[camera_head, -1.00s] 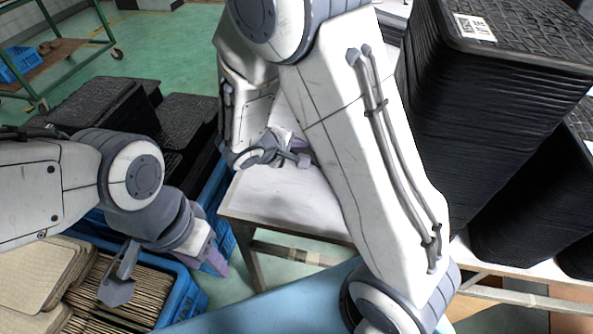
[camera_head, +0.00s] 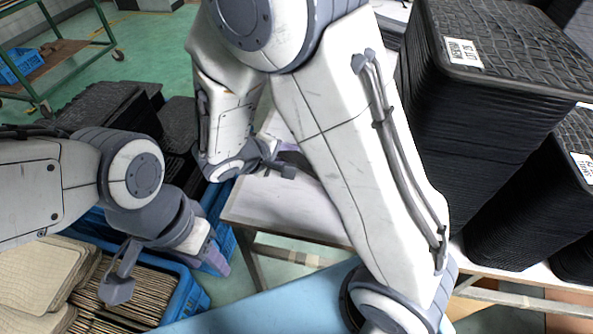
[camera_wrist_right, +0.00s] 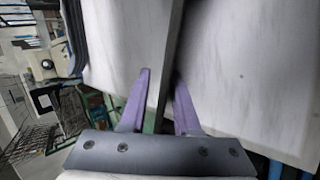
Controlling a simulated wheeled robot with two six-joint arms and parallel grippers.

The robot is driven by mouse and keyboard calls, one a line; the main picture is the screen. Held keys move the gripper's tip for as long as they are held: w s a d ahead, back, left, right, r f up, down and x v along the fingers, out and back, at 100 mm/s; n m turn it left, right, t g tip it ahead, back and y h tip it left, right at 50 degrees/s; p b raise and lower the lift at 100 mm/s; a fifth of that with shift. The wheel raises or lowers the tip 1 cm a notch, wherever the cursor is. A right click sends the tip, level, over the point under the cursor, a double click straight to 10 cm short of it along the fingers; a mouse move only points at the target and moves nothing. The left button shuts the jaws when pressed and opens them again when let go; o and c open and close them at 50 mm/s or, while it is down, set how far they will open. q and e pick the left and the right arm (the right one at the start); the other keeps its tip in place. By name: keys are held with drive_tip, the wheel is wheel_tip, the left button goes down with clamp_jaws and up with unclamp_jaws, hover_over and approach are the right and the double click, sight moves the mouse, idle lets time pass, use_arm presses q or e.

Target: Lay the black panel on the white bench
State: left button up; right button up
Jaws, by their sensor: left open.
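My right gripper (camera_head: 286,160) is over the white bench (camera_head: 265,208), partly hidden behind my right forearm. In the right wrist view its two purple fingers (camera_wrist_right: 161,95) stand a little apart, with a thin dark strip between them. This strip looks like the black panel (camera_wrist_right: 169,62) seen edge-on, with the pale bench surface on both sides. In the head view the panel is mostly hidden by my arm. My left gripper (camera_head: 168,272) is open and empty above a blue crate at the lower left.
Tall stacks of black panels (camera_head: 480,130) stand on the right, some with white labels. More black panels (camera_head: 110,108) are stacked at the left. The blue crate (camera_head: 187,300) holds thin brown sheets. A green cart (camera_head: 45,65) stands at the back left.

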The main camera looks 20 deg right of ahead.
drive_tip(key=shift+v, duration=1.05)
wheel_tip(320, 180, up, 8)
drive_tip(key=s+a+p, duration=0.1)
drive_tip(key=a+p, duration=0.1)
drive_tip(key=p, duration=0.4)
drive_tip(key=shift+s+d, duration=0.1)
drive_tip(key=s+a+r+g+y, duration=0.2)
drive_tip(key=s+a+y, duration=0.2)
drive_tip(key=s, duration=0.5)
drive_tip(key=s+a+r+g+y, duration=0.2)
drive_tip(key=s+a+g+y, duration=0.1)
drive_tip(key=s, duration=0.7)
drive_tip(key=shift+s+a+n+y+p, duration=0.3)
drive_tip(key=shift+a+n+y, duration=0.15)
drive_tip(key=shift+y, duration=0.75)
